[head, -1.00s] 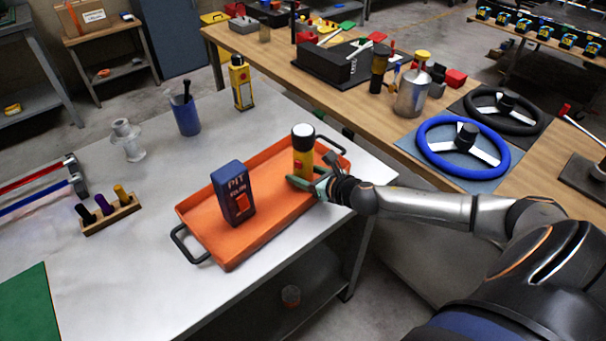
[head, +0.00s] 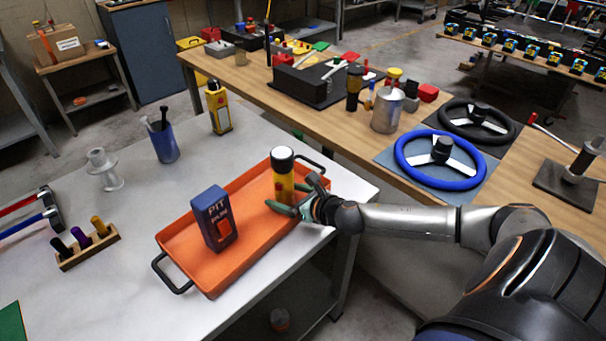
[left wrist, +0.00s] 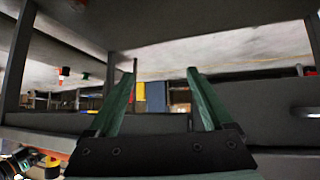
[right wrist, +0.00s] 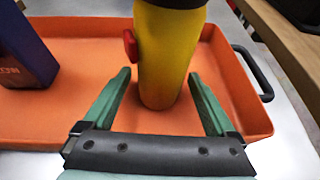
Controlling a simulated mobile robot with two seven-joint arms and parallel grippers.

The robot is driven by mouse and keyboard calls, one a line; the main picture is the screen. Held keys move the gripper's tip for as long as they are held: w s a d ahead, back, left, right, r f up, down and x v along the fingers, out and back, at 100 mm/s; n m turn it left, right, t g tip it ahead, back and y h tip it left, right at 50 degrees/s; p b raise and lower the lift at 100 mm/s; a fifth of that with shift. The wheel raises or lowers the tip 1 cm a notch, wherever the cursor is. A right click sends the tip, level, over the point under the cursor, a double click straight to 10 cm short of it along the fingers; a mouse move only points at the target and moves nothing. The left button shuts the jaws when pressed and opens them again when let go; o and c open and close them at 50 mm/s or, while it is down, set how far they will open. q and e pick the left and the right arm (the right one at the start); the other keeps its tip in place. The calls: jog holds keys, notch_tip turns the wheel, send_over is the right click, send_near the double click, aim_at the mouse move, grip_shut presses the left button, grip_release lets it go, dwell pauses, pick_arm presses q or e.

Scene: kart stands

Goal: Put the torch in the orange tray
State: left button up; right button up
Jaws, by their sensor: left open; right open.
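The torch (head: 282,176) is yellow with a black and white top and a red button. It stands upright in the orange tray (head: 262,237), near the tray's right end. In the right wrist view the torch (right wrist: 168,60) rises from the floor of the tray (right wrist: 85,85). My right gripper (head: 290,203) is open, its green fingers low on either side of the torch's near side, apart from it. In the right wrist view the fingertips (right wrist: 160,75) show gaps to the torch. My left gripper (left wrist: 162,75) is open and empty, seen only in the left wrist view.
A dark blue PIT box (head: 215,219) stands in the tray's left half. A blue cup (head: 164,143), a yellow bottle (head: 218,108) and a wooden rack (head: 88,246) are on the grey table. The wooden bench behind holds a blue steering wheel (head: 440,160).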

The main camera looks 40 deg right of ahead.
jog(key=v, duration=0.9)
jog(key=shift+s+d, duration=0.1)
jog(key=shift+s, duration=0.1)
jog(key=shift+p+v, duration=0.35)
jog(key=shift+v, duration=0.55)
jog(key=shift+r, duration=0.1)
